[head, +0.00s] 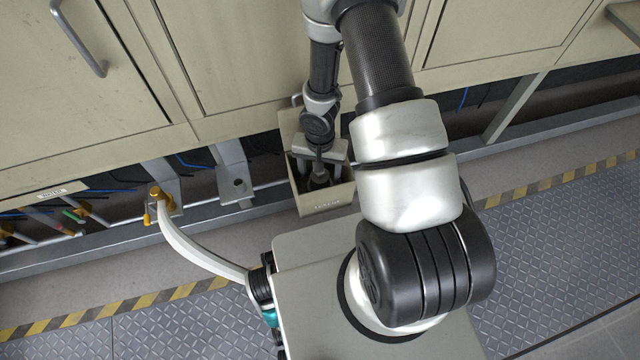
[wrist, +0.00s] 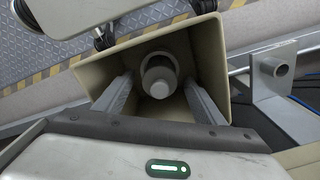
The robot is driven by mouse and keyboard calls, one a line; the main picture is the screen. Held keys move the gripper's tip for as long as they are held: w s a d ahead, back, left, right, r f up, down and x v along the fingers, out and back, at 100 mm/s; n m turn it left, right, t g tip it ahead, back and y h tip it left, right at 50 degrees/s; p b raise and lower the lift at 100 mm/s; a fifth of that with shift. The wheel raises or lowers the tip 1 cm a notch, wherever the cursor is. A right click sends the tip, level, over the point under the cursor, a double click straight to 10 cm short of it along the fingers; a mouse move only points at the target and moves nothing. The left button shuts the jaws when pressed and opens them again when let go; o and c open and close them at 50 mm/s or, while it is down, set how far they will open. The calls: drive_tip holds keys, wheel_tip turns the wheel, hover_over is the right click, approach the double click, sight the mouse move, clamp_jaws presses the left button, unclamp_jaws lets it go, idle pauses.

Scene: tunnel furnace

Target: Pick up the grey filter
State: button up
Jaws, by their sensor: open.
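The grey filter (wrist: 158,80) is a round grey cylinder with a narrower end, seen end-on inside an open beige box in the wrist view. In the head view its dark grey body (head: 319,176) shows inside the box, partly covered by my gripper. My gripper (wrist: 160,88) is open and reaches into the box, one finger on each side of the filter. I cannot tell whether the fingers touch it. The beige box (head: 327,203) has a label on its front wall, and its rim (wrist: 218,55) surrounds the fingers and filter.
Beige cabinets (head: 240,60) stand close behind the box. A grey bracket (head: 235,182) is just left of it, also right of it in the wrist view (wrist: 282,75). A pale curved hose (head: 195,252) runs to a yellow fitting. Patterned floor plates (head: 560,240) are clear on the right.

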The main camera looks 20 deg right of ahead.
drive_tip(key=shift+f, duration=0.35)
drive_tip(key=c, duration=1.6)
drive_tip(key=shift+o, duration=0.2)
wheel_tip(320, 180, up, 10)
drive_tip(key=p, duration=0.3)
drive_tip(key=shift+p, duration=0.3)
drive_tip(key=shift+r, duration=0.1)
wheel_tip(320, 180, up, 17)
drive_tip(key=p, duration=1.3)
drive_tip(key=s+b, duration=0.2)
drive_tip(key=s, duration=0.8)
drive_tip(key=shift+b, duration=0.35)
